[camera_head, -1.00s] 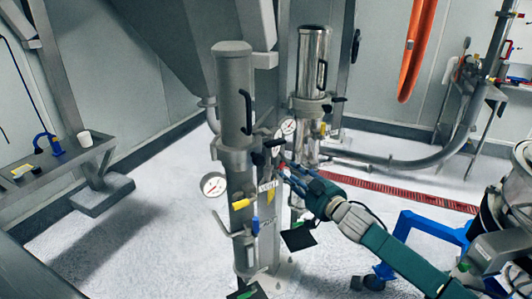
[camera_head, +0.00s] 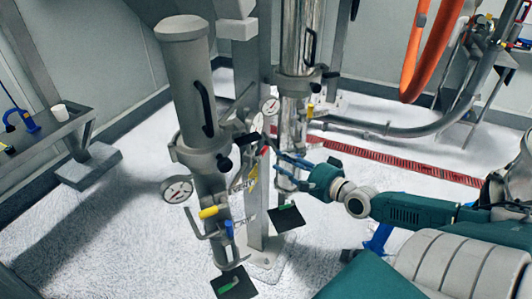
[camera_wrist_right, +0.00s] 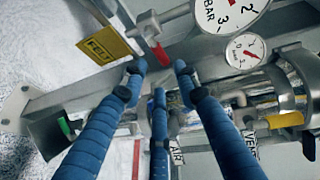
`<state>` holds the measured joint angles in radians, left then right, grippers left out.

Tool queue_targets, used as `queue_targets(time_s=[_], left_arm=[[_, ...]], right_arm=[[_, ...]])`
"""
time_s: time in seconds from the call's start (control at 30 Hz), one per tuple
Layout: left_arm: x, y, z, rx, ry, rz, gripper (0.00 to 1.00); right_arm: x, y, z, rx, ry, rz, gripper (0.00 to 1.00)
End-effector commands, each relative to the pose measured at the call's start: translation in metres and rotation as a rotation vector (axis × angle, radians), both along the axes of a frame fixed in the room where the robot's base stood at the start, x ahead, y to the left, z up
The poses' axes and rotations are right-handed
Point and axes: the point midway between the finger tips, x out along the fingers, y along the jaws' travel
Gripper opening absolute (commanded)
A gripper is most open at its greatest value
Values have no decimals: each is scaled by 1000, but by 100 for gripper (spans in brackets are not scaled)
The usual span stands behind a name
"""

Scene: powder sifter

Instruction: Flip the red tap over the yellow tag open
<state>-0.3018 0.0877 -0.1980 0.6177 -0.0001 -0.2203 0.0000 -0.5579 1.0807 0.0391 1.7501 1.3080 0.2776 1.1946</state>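The red tap (camera_head: 264,150) is a small red-tipped lever on the pipework between the two columns. In the right wrist view the red tap (camera_wrist_right: 160,52) shows just beyond my fingertips, next to the yellow tag (camera_wrist_right: 108,45). The yellow tag also hangs below the tap in the head view (camera_head: 252,178). My right gripper (camera_head: 284,160) reaches in from the right, close to the tap. In its wrist view, the blue fingers of my right gripper (camera_wrist_right: 160,78) are spread apart, with nothing visibly clasped. Contact with the tap cannot be told. My left gripper is out of view.
A grey column (camera_head: 184,85) stands left of the gripper and a shiny steel column (camera_head: 296,100) behind it. A pressure gauge (camera_head: 177,189), a yellow handle (camera_head: 208,212) and a blue handle (camera_head: 229,229) sit nearby. A grey pipe (camera_head: 400,131) runs along the right.

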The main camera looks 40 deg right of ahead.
Motion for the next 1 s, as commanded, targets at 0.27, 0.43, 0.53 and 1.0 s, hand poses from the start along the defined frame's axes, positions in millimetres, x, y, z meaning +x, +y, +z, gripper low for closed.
queue_targets(time_s=[0.27,0.43,0.53,1.0], left_arm=[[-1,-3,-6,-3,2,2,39],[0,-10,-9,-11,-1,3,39],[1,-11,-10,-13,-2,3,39],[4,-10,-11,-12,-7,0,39]], right_arm=[[42,2,-6,-1,-5,-1,30],[63,4,-10,-2,-3,0,30],[71,5,-12,-2,-2,1,30],[80,6,-14,-4,1,2,28]])
